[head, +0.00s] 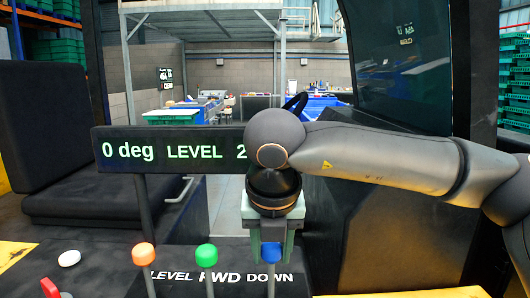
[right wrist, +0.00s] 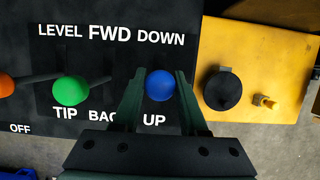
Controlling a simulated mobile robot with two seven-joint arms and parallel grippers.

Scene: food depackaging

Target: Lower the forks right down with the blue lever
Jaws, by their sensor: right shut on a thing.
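The blue lever (head: 271,252) is the rightmost of three levers on the dark control panel. Its round blue knob (right wrist: 160,85) sits between the fingers of my right gripper (head: 271,236) in the right wrist view, between the labels DOWN above and UP below. The green fingers are shut on the knob, one at each side. The display board (head: 122,152) reads "0 deg LEVEL 2"; my right arm hides anything further right. The forks cannot be made out. My left gripper is not in view.
A green lever (head: 206,254) and an orange lever (head: 144,254) stand left of the blue one. A yellow panel (right wrist: 250,50) with a black knob (right wrist: 222,91) lies to its right. A black seat (head: 90,205) is at left. Blue and green crates show beyond.

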